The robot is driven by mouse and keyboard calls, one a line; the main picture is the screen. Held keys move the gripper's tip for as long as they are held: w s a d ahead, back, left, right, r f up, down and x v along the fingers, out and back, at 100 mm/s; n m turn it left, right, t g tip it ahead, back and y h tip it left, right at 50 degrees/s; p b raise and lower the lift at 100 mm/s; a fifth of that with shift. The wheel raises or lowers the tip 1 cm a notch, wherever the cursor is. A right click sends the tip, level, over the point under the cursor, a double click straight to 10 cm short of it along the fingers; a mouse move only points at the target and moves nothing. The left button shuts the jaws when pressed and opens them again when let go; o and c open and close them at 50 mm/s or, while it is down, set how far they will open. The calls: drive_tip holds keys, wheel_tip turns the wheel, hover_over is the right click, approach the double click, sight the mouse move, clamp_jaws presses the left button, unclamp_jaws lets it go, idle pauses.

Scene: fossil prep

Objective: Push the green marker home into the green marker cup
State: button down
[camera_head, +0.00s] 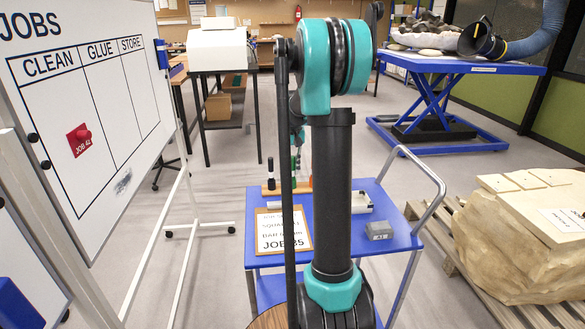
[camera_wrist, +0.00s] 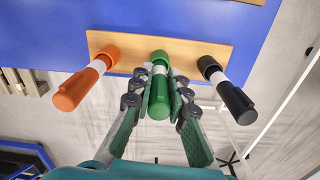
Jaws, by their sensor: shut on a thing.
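The green marker (camera_wrist: 159,98) stands in the middle of a wooden marker block (camera_wrist: 199,44) in the wrist view. My gripper (camera_wrist: 159,78) is shut on it, one finger on each side. The marker's far end, with a white band, meets the block where the green cup would be. In the head view the block (camera_head: 271,190) shows on the blue cart, partly behind my arm.
An orange marker (camera_wrist: 77,88) and a black marker (camera_wrist: 236,100) stand in the block on either side, close to my fingers. The blue cart (camera_head: 390,202) also carries a job sheet (camera_head: 284,232) and a grey block (camera_head: 379,230). A whiteboard (camera_head: 95,110) stands at left.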

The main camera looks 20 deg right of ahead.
sight(293, 157)
drive_tip(key=c, duration=1.4)
unclamp_jaws()
drive_tip(key=shift+r, duration=3.5)
